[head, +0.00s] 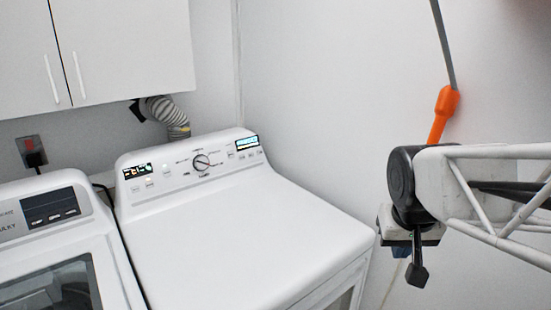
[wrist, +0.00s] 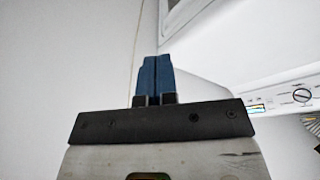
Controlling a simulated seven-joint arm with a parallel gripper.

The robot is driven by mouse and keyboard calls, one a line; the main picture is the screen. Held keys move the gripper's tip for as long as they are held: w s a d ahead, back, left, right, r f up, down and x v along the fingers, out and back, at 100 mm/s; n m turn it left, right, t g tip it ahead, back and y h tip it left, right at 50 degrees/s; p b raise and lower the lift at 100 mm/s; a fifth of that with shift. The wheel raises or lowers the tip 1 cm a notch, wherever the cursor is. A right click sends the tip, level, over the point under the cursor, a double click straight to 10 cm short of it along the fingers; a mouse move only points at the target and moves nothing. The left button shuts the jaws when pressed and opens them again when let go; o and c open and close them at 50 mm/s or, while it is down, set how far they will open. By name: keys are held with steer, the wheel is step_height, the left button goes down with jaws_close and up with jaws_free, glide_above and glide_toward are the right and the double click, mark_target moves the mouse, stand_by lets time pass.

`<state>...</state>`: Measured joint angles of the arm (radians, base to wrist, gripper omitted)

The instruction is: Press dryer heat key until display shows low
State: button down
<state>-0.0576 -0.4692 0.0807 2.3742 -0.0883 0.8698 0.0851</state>
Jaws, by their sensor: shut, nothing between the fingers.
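The white dryer (head: 215,235) stands in the middle of the head view, with its control panel along the raised back. The panel has a round dial (head: 201,162), a left display (head: 137,171), a right display (head: 247,142) and small keys (head: 243,155) below the right display. The display texts are too small to read. My gripper (head: 402,250) is to the right of the dryer, in front of the wall and apart from the panel. In the wrist view its blue fingers (wrist: 152,78) are together and empty. The panel's dial (wrist: 302,96) and a lit display (wrist: 257,109) show at the right.
A second white appliance (head: 60,250) stands left of the dryer. White cabinets (head: 110,50) hang above. A vent hose (head: 165,112) runs behind the dryer. An orange-ended pole (head: 443,112) is by the right wall. The dryer top is clear.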

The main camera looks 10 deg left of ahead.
mark_target(242, 157)
steer(key=w+a+r+n+t, duration=0.1)
steer(key=w+a, duration=0.4)
steer(key=w, duration=0.6)
steer(key=w+a, duration=0.4)
steer(key=w, duration=0.7)
steer(key=w+a+r+n+t, duration=0.1)
steer(key=w+a, duration=0.4)
steer(key=w, duration=0.5)
steer(key=w+a+f+n+t, duration=0.1)
steer(key=w+a+f, duration=0.4)
steer(key=w+a, duration=0.6)
steer(key=w+a+f+t, duration=0.1)
steer(key=w+a+f, duration=0.5)
steer(key=w+a, duration=0.6)
steer(key=shift+w+f+n+y, duration=0.15)
steer(key=shift+w+n+y, duration=0.1)
steer(key=shift+n+y, duration=0.15)
steer(key=shift+w, duration=0.1)
steer(key=w+a+f, duration=0.3)
steer(key=w+a, duration=0.2)
steer(key=shift+w+a, duration=0.3)
steer(key=shift+a, duration=0.1)
steer(key=shift+w+a+f, duration=0.2)
steer(key=shift+w+a, duration=0.15)
steer(key=shift+w, duration=0.05)
stand_by(0.7)
